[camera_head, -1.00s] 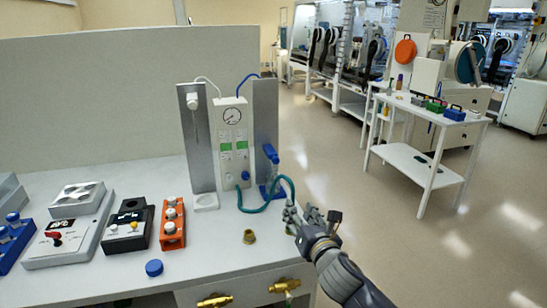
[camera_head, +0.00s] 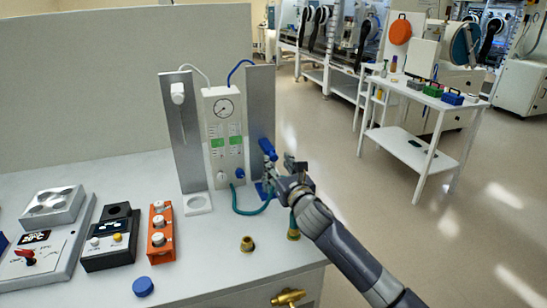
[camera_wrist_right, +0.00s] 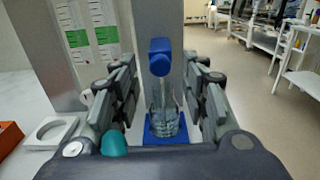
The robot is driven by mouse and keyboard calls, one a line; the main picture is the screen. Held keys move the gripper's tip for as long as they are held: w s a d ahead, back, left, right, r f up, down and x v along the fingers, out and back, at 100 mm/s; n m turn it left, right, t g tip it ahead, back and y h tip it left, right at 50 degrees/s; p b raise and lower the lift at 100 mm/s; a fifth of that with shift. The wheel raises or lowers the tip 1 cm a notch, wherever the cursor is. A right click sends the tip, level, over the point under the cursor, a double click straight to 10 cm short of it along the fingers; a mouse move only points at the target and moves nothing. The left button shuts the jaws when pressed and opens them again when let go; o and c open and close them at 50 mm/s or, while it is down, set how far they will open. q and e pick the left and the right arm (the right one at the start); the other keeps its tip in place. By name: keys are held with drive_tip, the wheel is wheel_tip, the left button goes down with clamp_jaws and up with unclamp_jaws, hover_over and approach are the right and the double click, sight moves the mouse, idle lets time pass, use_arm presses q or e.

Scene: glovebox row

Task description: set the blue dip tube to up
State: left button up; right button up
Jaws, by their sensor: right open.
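The blue dip tube's head (camera_head: 268,147) is low on the right metal post (camera_head: 261,105). In the right wrist view the blue head (camera_wrist_right: 160,56) stands upright, and a tube below it reaches into a clear glass vessel (camera_wrist_right: 162,117) on a blue base (camera_wrist_right: 165,133). My right gripper (camera_head: 268,168) is at the post, just below the blue head. In the wrist view its open fingers (camera_wrist_right: 163,80) stand to the left and right of the blue head and tube, with no clear contact. In the head view the gripper hides most of the vessel. My left gripper is not in view.
A white head (camera_head: 178,93) sits high on the left post, above a white ring base (camera_head: 198,204). A panel with a gauge (camera_head: 224,108) stands between the posts. A teal hose (camera_head: 240,209), brass fittings (camera_head: 247,244) and an orange block (camera_head: 160,232) are nearby.

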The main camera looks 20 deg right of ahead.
sight(275, 158)
drive_tip(key=w, duration=0.4)
drive_tip(key=shift+w, duration=0.25)
clamp_jaws()
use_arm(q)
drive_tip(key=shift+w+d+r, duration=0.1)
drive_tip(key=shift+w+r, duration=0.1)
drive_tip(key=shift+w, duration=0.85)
use_arm(e)
drive_tip(key=shift+r, duration=0.15)
